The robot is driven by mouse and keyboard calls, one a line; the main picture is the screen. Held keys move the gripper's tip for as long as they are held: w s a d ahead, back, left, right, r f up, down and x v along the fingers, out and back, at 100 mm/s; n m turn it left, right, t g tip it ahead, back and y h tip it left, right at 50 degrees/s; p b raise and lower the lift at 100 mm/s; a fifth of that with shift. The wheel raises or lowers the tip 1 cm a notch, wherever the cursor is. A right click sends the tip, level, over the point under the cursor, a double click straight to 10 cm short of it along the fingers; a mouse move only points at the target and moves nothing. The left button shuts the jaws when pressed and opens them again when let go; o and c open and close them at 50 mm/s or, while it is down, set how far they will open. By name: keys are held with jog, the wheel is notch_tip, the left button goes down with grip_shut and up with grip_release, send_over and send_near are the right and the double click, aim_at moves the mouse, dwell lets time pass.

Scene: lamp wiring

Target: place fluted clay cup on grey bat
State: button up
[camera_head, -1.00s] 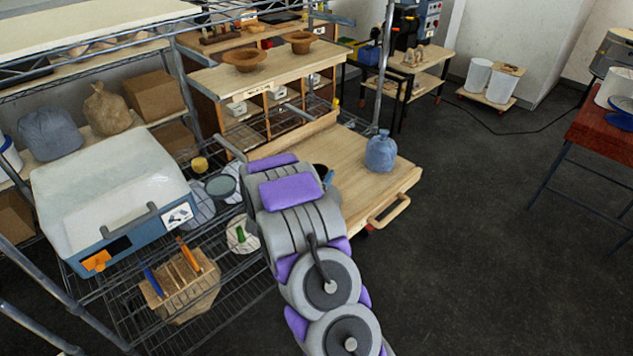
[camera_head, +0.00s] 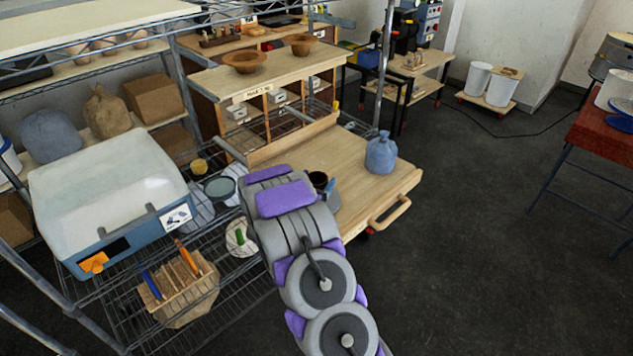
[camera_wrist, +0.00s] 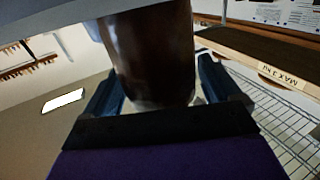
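The fluted clay cup (camera_wrist: 150,50) is a dark brown, glossy round-sided thing between my two blue fingers in the wrist view. My gripper (camera_wrist: 165,85) appears shut on it, with one finger along each side. In the head view the cup's dark top (camera_head: 318,179) shows just past my purple and grey arm, beside a blue finger of my gripper (camera_head: 329,188), over the left part of the wooden board. A round grey disc (camera_head: 220,187) with a pale rim, likely the grey bat, lies on the wire shelf left of my arm.
Other round discs (camera_head: 240,239) lie nearby on the wire shelf. A big pale-lidded box (camera_head: 105,195) and a wooden tool rack (camera_head: 180,282) are at left. Clay bowls (camera_head: 244,62) stand on the cabinet.

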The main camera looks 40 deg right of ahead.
jog(key=shift+o, duration=0.7)
jog(key=p+v, duration=0.2)
jog(key=v, duration=1)
jog(key=w+a+r+n+t+y, duration=0.1)
jog(key=w+a+r+y, duration=0.15)
jog(key=a+y, duration=0.4)
jog(key=w+a+r+n+t+y, duration=0.15)
jog(key=w+a+y, duration=0.25)
jog(key=a, duration=0.5)
jog(key=s+a+r+n+g+y, duration=0.2)
jog(key=s+a+r+y, duration=0.15)
jog(key=a, duration=0.25)
jog(key=s+a+r+n+g+y, duration=0.1)
jog(key=s+a+r+n+y, duration=0.15)
jog(key=s+a, duration=0.3)
jog(key=s+r+n+g, duration=0.2)
jog(key=s+g, duration=0.1)
jog(key=s, duration=0.8)
jog(key=s+r+n+g, duration=0.1)
jog(key=s+r+g, duration=0.1)
jog(key=s, duration=1)
jog(key=s+d+r+n+g, duration=0.1)
jog(key=s+g, duration=0.3)
jog(key=s, duration=0.7)
jog(key=shift+s+r+n, duration=0.25)
jog(key=shift+r+n, duration=0.3)
jog(key=shift+n, duration=0.25)
